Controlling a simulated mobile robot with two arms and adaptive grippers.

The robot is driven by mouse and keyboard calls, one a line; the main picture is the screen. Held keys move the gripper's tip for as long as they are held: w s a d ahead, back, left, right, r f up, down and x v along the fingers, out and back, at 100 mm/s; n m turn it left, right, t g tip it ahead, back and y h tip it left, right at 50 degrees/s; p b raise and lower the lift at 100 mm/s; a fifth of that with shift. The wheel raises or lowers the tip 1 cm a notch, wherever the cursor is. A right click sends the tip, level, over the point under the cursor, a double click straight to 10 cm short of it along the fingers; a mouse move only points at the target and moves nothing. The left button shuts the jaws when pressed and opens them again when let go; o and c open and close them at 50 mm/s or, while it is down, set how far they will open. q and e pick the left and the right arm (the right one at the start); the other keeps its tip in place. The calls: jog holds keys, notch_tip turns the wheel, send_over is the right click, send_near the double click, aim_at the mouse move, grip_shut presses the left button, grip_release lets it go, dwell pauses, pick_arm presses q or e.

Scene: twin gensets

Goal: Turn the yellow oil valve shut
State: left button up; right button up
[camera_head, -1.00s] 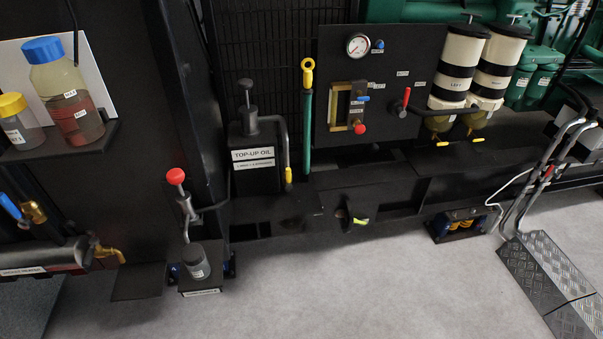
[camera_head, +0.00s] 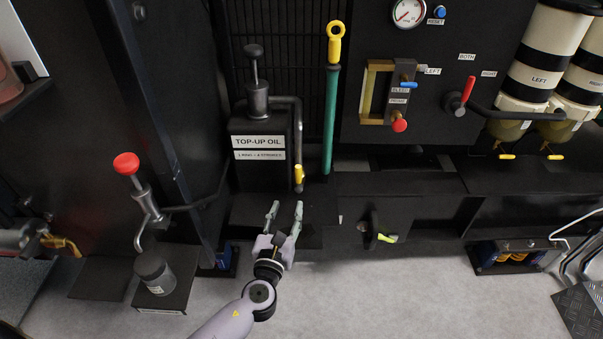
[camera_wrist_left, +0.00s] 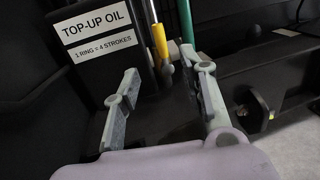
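Several yellow parts are in view, and I cannot tell for sure which one is the oil valve. A slim yellow handle (camera_head: 299,177) hangs at the end of the pipe from the top-up oil box (camera_head: 262,178). It also shows in the left wrist view (camera_wrist_left: 160,42), beyond and between the fingertips. A short yellow-green lever (camera_head: 387,238) sits on the low black frame to the right. My left gripper (camera_head: 286,210) is open and empty, just below and in front of the slim handle, not touching it. My right gripper is not in view.
A green tube with a yellow ring (camera_head: 335,40) stands close right of the pipe. A red-knobbed pump (camera_head: 126,164) and a grey jar (camera_head: 155,273) are at left. Another yellow tap (camera_head: 60,243) is at far left. The grey floor (camera_head: 400,300) in front is clear.

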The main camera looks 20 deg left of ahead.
pick_arm(q)
send_near(298, 177)
jog(key=w, duration=0.5)
jog(key=w+b, duration=0.1)
jog(key=w, duration=0.1)
jog(key=w+a, duration=0.1)
jog(key=w, duration=0.2)
jog(key=shift+w+b, duration=0.15)
jog(key=shift+b, duration=0.15)
jog(key=shift+w, duration=0.5)
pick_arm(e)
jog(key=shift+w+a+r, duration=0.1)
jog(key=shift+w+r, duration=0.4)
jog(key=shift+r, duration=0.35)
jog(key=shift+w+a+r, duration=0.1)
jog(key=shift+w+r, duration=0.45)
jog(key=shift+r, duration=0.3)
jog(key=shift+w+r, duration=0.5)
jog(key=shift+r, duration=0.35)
pick_arm(q)
jog(key=shift+c, duration=0.6)
grip_shut()
